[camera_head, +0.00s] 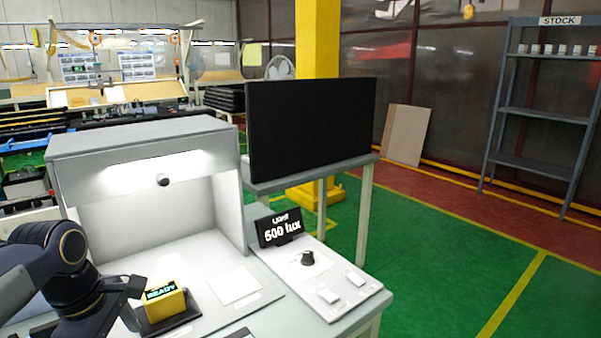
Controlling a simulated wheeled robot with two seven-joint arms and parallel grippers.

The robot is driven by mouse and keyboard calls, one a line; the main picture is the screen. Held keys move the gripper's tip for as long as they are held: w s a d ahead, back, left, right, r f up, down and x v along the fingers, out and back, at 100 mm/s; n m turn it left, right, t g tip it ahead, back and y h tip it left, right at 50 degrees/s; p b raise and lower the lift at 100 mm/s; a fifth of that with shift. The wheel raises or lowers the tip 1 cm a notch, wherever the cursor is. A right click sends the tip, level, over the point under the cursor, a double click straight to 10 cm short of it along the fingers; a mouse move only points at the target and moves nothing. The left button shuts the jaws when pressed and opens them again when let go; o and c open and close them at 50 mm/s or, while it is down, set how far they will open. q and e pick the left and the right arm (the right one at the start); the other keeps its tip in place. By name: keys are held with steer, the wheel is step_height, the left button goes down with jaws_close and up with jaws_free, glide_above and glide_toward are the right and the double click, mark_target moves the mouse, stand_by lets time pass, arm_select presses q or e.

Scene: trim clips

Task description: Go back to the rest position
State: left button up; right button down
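My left arm comes in at the lower left, in front of the light booth (148,138). My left gripper (134,290) is a small dark shape at the end of that arm, close to the left of a yellow block with a READY display (167,304). The arm hides part of the gripper, and whether its fingers are apart or touching the block cannot be told. The yellow block sits on a dark base on the booth floor. My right gripper is not in view.
A panel with a black knob (308,258), two white switches and a 500 lux sign (281,229) lies right of the booth. A white square (235,285) lies on the booth floor. A black monitor (310,130) stands behind. The green floor at right is clear, before a stock shelf (540,113).

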arm_select(q)
steer(key=s+d+f+m+t+h+p, duration=0.2)
steer(key=s+d+m, duration=0.8)
steer(key=m, duration=0.6)
step_height(320, 180, down, 3)
steer(key=shift+s+d+r+m+t+h+p, duration=0.15)
steer(key=shift+s+m+t+h+p, duration=0.4)
steer(key=shift+s+t, duration=0.55)
